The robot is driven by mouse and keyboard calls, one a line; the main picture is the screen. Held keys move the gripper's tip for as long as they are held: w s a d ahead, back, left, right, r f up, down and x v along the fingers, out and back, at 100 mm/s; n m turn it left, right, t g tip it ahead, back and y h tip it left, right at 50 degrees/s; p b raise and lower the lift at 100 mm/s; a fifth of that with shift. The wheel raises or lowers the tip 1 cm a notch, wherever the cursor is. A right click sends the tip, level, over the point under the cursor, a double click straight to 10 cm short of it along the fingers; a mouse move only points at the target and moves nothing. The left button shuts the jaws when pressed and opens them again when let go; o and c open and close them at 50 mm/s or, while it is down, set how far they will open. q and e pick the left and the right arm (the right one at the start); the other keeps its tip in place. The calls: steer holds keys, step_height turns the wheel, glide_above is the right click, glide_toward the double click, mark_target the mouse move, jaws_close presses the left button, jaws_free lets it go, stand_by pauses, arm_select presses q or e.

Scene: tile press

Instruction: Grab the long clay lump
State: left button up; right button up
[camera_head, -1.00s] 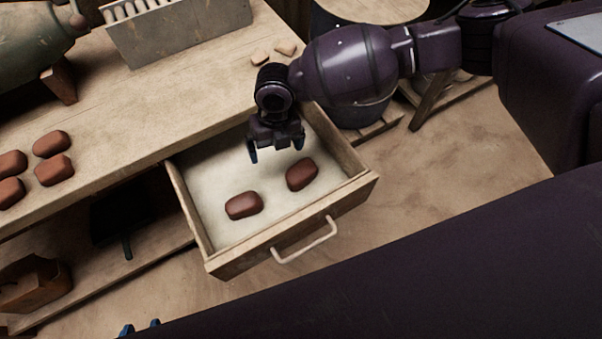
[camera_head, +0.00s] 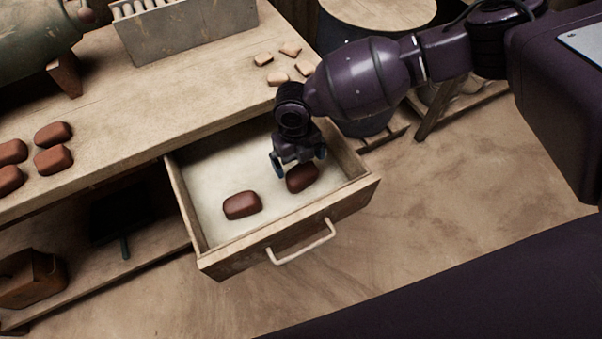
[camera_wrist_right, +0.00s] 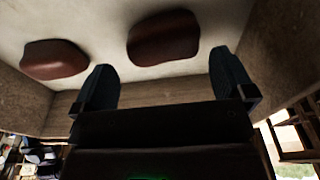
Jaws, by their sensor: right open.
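Two reddish-brown clay lumps lie in the open drawer: the left lump (camera_head: 242,205) and the right lump (camera_head: 303,180). They look alike in size, and I cannot clearly tell which is the long one. My right gripper (camera_head: 299,160) is open and empty, above the drawer, and partly covers the far edge of the right lump in the head view. In the right wrist view one lump (camera_wrist_right: 163,40) shows beyond the gap between the open fingers (camera_wrist_right: 167,75), and another lump (camera_wrist_right: 53,59) lies to the left. My left gripper is out of view.
The wooden drawer (camera_head: 284,247) has raised walls around the gripper and a front handle (camera_head: 303,246). Several more brown lumps (camera_head: 54,160) sit on the bench (camera_head: 150,110) at left. Small pale pieces (camera_head: 278,79) lie near the bench's right end. A round-topped stand (camera_head: 378,10) is behind.

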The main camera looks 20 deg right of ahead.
mark_target(301, 172)
steer(key=f, duration=0.2)
steer(key=s+f+b, duration=0.1)
steer(key=f, duration=0.1)
steer(key=shift+d+f, duration=0.2)
steer(key=shift+f, duration=0.2)
steer(key=shift+r, duration=0.1)
steer(key=shift+c, duration=0.6)
steer(key=c, duration=0.7)
